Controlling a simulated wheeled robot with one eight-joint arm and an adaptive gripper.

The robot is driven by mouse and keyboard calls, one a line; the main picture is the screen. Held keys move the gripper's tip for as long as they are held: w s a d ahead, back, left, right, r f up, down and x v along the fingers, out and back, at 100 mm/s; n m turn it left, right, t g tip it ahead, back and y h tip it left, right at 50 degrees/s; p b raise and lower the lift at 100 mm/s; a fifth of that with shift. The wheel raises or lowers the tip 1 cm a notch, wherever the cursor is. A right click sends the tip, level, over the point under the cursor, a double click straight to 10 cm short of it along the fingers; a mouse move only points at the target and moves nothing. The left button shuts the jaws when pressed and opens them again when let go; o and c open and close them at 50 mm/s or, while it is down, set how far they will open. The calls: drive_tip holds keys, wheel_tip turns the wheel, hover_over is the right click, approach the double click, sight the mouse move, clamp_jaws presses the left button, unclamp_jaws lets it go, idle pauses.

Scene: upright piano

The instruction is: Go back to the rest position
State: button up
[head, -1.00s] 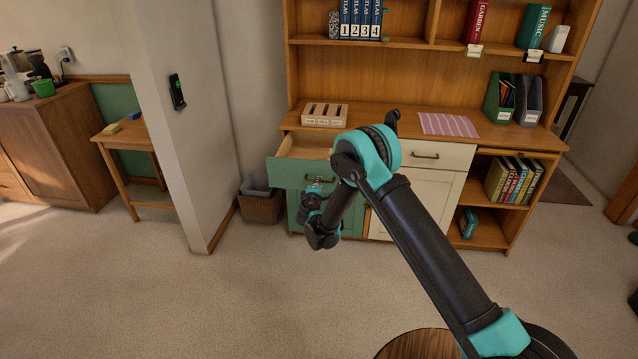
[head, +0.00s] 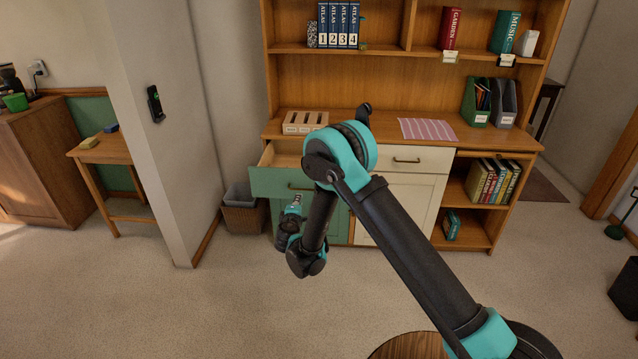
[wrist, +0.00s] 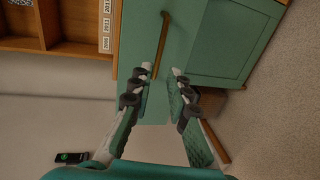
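The green drawer (head: 272,182) of the wooden cabinet stands pulled out, with its top open. My gripper (head: 293,206) is in front of and below the drawer front in the head view, small and partly blocked by my own wrist. In the wrist view my gripper (wrist: 161,74) has its two fingers apart with nothing between them. The drawer's bar handle (wrist: 164,44) lies ahead of the fingertips there, apart from them. My arm reaches across the head view from the lower right.
A wicker basket (head: 243,216) stands on the floor left of the cabinet. A wall corner (head: 180,140) and small wooden table (head: 103,150) are further left. A wooden round top (head: 408,347) shows at the bottom. Carpet in front of the cabinet is clear.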

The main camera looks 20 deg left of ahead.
drive_tip(key=w+d+r+m+g+h, duration=0.25)
drive_tip(key=d+r+m, duration=0.2)
drive_tip(key=d, duration=0.85)
drive_tip(key=w+d+r+m+g+h, duration=0.15)
drive_tip(key=d+r+m+h, duration=0.35)
drive_tip(key=d, duration=0.9)
drive_tip(key=s+d+r+m+g+y, duration=0.1)
drive_tip(key=s+d+r+m+y, duration=0.15)
drive_tip(key=d, duration=0.85)
drive_tip(key=s+d+r+m+g+h, duration=0.15)
drive_tip(key=s+d+m+g, duration=0.25)
drive_tip(key=s+d, duration=0.95)
drive_tip(key=s+d+f+m+g+y, duration=0.1)
drive_tip(key=s+d+m, duration=0.1)
drive_tip(key=s, duration=0.6)
drive_tip(key=s+d+f+m+g+y, duration=0.1)
drive_tip(key=s+d+f+m, duration=0.1)
drive_tip(key=s, duration=0.6)
drive_tip(key=shift+s+d+m+y, duration=0.35)
drive_tip(key=shift+s+m, duration=0.05)
